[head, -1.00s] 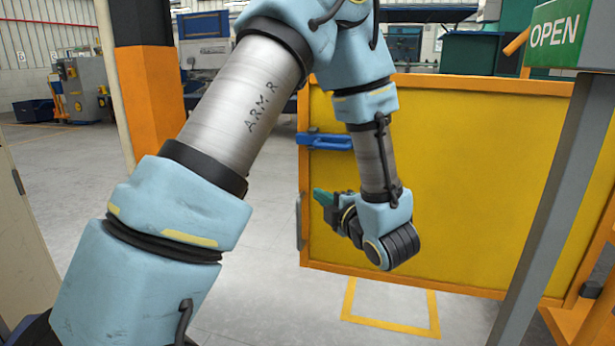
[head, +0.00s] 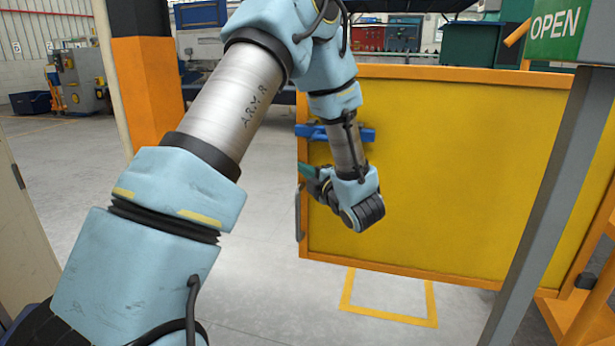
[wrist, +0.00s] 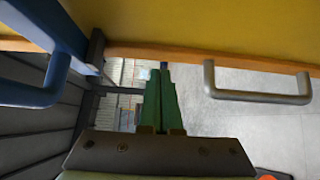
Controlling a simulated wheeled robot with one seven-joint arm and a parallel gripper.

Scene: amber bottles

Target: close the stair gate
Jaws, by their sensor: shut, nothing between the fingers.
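The stair gate (head: 450,180) is a yellow panel in an orange frame, standing open on the right side of the head view. A blue latch handle (head: 360,134) sits near its free left edge; it also shows at the left of the wrist view (wrist: 45,92). A grey pull handle (head: 299,212) is on that edge, lower down, and shows at the right of the wrist view (wrist: 257,98). My gripper (head: 306,171) has green fingers, shut and empty (wrist: 162,72), beside the free edge between the two handles. Contact with the gate cannot be told.
An orange and black post (head: 150,90) stands left, across a gap from the gate's free edge. A grey post (head: 545,190) with a green OPEN sign (head: 557,28) stands right. A yellow outline (head: 388,316) marks the floor below the gate. Floor left of the gate is clear.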

